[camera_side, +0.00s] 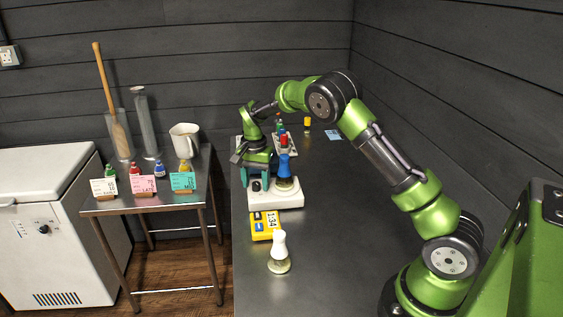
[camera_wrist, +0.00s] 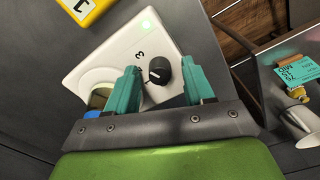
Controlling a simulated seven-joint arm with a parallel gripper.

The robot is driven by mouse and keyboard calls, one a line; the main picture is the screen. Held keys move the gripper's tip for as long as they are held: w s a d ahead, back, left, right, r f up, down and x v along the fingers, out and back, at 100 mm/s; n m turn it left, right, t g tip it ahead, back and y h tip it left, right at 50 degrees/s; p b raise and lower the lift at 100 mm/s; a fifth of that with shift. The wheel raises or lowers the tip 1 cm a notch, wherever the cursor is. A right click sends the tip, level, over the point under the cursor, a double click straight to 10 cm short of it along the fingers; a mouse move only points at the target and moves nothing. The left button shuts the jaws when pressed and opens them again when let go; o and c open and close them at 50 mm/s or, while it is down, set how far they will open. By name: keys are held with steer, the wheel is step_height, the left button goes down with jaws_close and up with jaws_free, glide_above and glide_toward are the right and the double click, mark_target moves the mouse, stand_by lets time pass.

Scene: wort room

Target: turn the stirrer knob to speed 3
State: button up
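The stirrer (camera_side: 290,198) is a white box on the dark bench, with a blue-capped flask (camera_side: 284,168) on its plate. Its small black knob (camera_wrist: 159,70) shows in the wrist view, with a pale mark on it pointing to the left side. A printed 3 (camera_wrist: 140,56) is on the stirrer's face, up and left of the knob. In the side view my gripper (camera_side: 256,178) is at the stirrer's left end.
A yellow timer (camera_side: 263,227) and a white-topped flask (camera_side: 279,257) stand on the bench in front of the stirrer. A rack with coloured-capped bottles (camera_side: 284,141) is behind it. A side table (camera_side: 150,203) with cards and a jug stands left.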

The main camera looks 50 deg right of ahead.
mark_target(256, 182)
step_height(256, 182, up, 17)
stand_by(0.7)
steer(key=s+a+r+n+t+y, duration=0.1)
steer(key=s+a+n+t, duration=0.2)
steer(key=s, duration=1)
steer(key=s+a+r+n+t+y, duration=0.1)
steer(key=s+a+n+t, duration=0.3)
steer(key=s+a, duration=0.6)
steer(key=s+n, duration=0.2)
steer(key=s, duration=0.2)
steer(key=shift+s+r+n, duration=0.3)
steer(key=shift+r, duration=0.1)
